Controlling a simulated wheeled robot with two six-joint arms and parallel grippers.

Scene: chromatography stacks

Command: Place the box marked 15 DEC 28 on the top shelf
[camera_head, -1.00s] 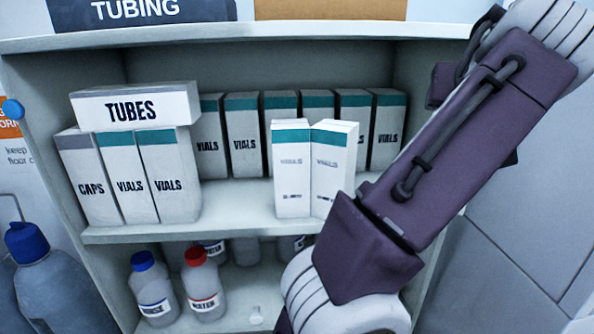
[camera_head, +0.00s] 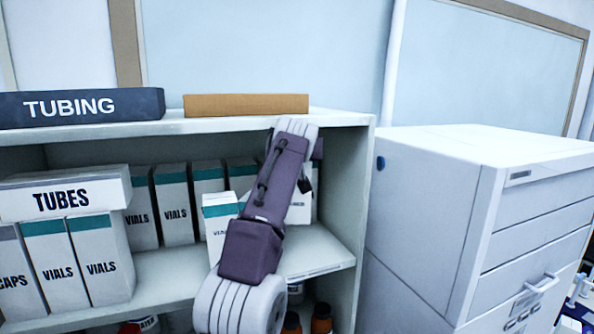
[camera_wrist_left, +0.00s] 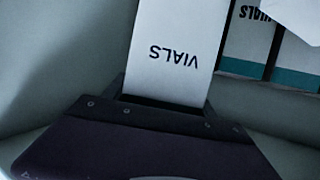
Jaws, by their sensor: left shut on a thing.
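In the left wrist view my left gripper (camera_wrist_left: 166,98) is shut on a white box (camera_wrist_left: 178,30) whose label VIALS appears upside down. Its date is not in sight. In the head view an arm of mine crosses the middle bay, and no gripper shows. A white and teal box (camera_head: 219,218) stands at the front of the bay, partly behind that arm. I cannot read 15 DEC 28 on any box. The top shelf (camera_head: 345,117) is the upper board of the white unit.
On the top shelf stand a dark TUBING box (camera_head: 80,107) and a brown box (camera_head: 246,104), with a narrow gap between them and free room right of the brown one. Below are a TUBES box (camera_head: 65,192) and several VIALS boxes (camera_head: 174,204). A drawer cabinet (camera_head: 420,225) stands right.

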